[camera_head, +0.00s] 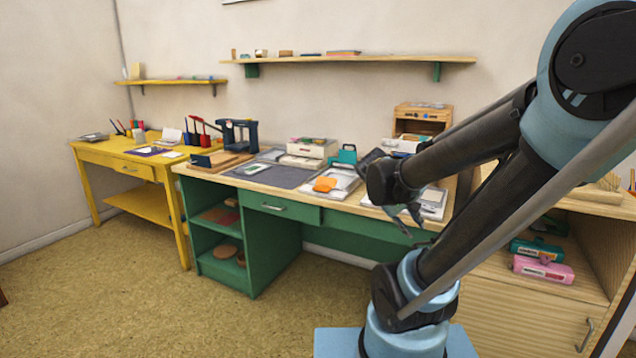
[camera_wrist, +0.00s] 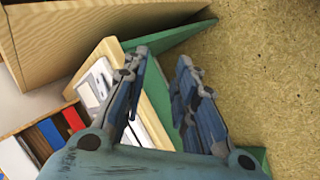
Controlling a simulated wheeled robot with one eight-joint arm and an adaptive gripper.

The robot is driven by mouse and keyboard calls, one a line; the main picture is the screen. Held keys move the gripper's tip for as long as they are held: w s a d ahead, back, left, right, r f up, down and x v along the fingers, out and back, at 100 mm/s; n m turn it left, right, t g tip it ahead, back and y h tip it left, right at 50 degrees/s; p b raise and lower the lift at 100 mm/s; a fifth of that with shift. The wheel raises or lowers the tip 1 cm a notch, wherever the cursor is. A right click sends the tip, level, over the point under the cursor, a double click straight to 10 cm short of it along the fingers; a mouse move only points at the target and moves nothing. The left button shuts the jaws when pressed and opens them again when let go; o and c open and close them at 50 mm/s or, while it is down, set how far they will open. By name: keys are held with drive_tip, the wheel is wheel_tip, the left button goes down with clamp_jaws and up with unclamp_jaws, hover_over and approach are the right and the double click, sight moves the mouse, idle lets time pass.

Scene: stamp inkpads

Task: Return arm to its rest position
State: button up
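My gripper (camera_wrist: 161,62) shows in the wrist view with its two blue-grey fingers apart and nothing between them. Behind the fingers are the green desk's edge and the tan floor. In the head view my gripper (camera_head: 408,214) hangs at the right part of the green desk's (camera_head: 232,211) front edge, partly hidden by my own arm. The arm is bent, with its dark links folded across the right side of the picture. I cannot tell how close the fingertips are to the desk edge.
The desk top holds a dark mat (camera_head: 270,174), trays, an orange item (camera_head: 325,184) and a wooden box (camera_head: 422,118). A yellow desk (camera_head: 112,154) stands left. A wooden cabinet (camera_head: 528,303) with pink (camera_head: 543,270) and green boxes is close on the right. The floor (camera_head: 130,300) at front left is clear.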

drive_tip(key=s+a+f+m+g+y, duration=0.1)
drive_tip(key=s+a+f+m+y, duration=0.1)
drive_tip(key=s+a+f+y, duration=0.3)
drive_tip(key=shift+s+a+f+m+y, duration=0.15)
drive_tip(key=shift+s+a+m+y, duration=0.25)
drive_tip(key=shift+s+a+y, duration=1.7)
drive_tip(key=shift+s+d+h, duration=0.6)
drive_tip(key=shift+s+h, duration=0.25)
drive_tip(key=shift+h, duration=0.35)
drive_tip(key=shift+w+f, duration=0.2)
drive_tip(key=shift+w, duration=0.25)
